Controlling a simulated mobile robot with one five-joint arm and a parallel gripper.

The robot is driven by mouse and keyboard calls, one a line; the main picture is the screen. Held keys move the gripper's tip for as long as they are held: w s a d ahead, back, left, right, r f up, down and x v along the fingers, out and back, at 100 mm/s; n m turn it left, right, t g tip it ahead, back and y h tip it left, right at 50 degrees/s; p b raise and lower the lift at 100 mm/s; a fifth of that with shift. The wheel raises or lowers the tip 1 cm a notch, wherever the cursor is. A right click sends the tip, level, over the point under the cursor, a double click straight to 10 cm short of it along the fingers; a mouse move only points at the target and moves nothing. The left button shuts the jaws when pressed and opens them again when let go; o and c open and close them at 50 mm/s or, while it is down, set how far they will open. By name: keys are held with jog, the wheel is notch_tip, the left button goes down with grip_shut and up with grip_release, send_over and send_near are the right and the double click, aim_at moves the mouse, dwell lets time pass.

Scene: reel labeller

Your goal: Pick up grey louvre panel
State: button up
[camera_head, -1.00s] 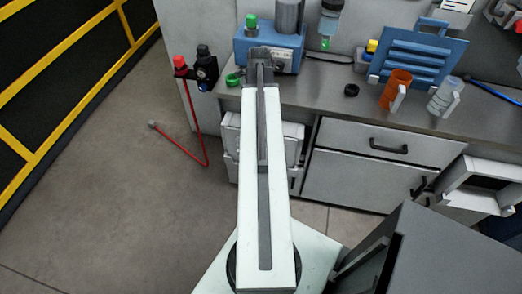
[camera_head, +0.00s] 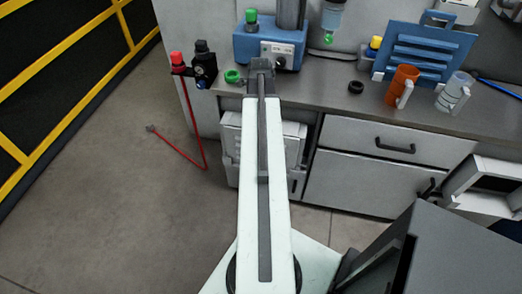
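A louvred panel (camera_head: 424,50) with a handle on top stands at the back right of the bench. It looks blue, not grey, with several horizontal slats. An orange mug and a clear mug partly cover its lower edge. My gripper (camera_head: 261,66) is at the far end of my outstretched arm, in front of the blue machine and well to the left of the panel. Its fingers are too small and too hidden by the arm to show whether they are open.
An orange mug (camera_head: 402,86) and a clear mug (camera_head: 453,92) stand before the panel. A black ring (camera_head: 356,87) and a green ring (camera_head: 232,76) lie on the bench (camera_head: 325,95). The blue machine (camera_head: 245,42) stands behind my gripper. A yellow-capped blue container (camera_head: 371,54) adjoins the panel's left side.

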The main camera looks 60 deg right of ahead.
jog(key=shift+f, duration=0.1)
grip_shut()
dwell(1.2)
